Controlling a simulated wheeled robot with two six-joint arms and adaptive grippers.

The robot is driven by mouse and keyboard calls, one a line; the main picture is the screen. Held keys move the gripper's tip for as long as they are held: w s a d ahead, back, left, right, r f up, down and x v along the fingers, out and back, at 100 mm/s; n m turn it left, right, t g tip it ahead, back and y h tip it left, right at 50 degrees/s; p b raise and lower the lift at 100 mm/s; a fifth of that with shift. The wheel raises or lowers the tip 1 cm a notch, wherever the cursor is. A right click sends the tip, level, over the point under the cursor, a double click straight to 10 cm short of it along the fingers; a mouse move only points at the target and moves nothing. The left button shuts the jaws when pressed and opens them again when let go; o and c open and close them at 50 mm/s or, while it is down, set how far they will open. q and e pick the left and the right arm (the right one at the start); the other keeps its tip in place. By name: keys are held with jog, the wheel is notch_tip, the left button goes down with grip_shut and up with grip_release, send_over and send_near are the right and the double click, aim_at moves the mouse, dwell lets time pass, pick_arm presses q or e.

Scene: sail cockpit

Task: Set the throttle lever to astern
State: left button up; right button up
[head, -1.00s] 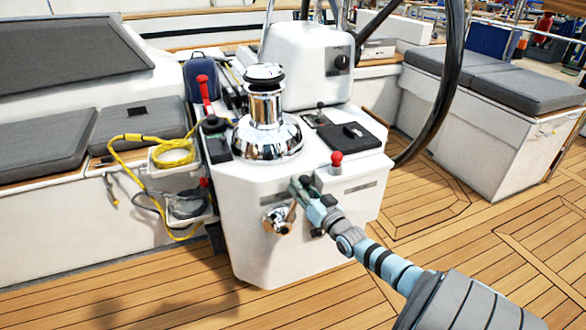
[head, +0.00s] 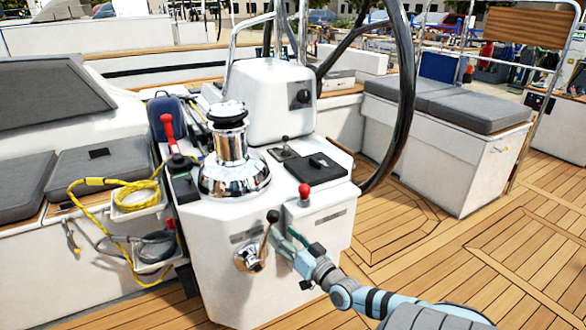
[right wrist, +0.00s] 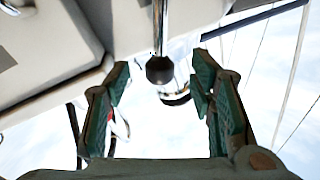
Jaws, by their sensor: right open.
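The throttle lever (head: 265,236) is a chrome rod with a black ball knob. It rises from a round chrome hub (head: 248,258) on the front of the white console and leans up and to the right. My right gripper (head: 284,239) is open, with teal fingers, just right of and below the knob in the head view. In the right wrist view, the black knob (right wrist: 160,70) and its chrome rod show between the spread fingers (right wrist: 160,78), without visible contact. How deep the knob sits between them I cannot tell. My left gripper is not in view.
A chrome winch (head: 232,165), a small black-topped lever (head: 285,142) and a black steering wheel (head: 402,100) are around the console (head: 215,240). Yellow rope (head: 95,183) hangs at the left. The deck at right is clear.

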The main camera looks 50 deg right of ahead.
jog(key=v, duration=0.5)
jog(key=shift+s, duration=0.15)
